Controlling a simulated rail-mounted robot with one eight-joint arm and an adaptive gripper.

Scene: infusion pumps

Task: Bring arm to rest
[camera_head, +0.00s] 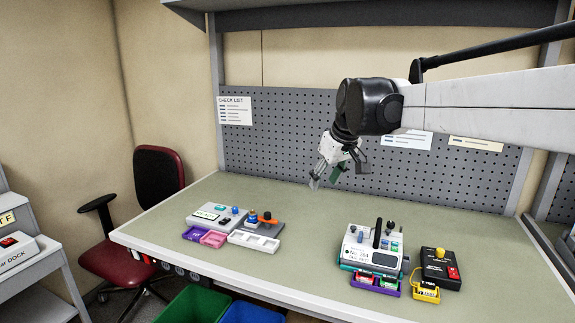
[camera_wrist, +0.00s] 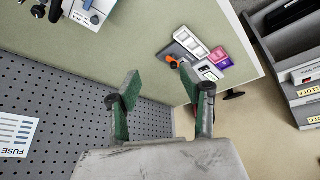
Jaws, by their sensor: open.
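My gripper (camera_head: 327,175) is raised above the back part of the workbench (camera_head: 300,205), in front of the grey pegboard. In the wrist view my gripper (camera_wrist: 163,90) shows two green-padded fingers spread apart with nothing between them. It touches no object that I can see. My arm reaches in from the right side of the head view.
A grey device (camera_head: 374,248) with coloured trays stands at the bench's front right, beside a black box (camera_head: 440,267) with a yellow knob. A grey panel (camera_head: 215,214) with purple, pink and white trays lies at left. A red chair (camera_head: 158,180) stands left of the bench. The middle is clear.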

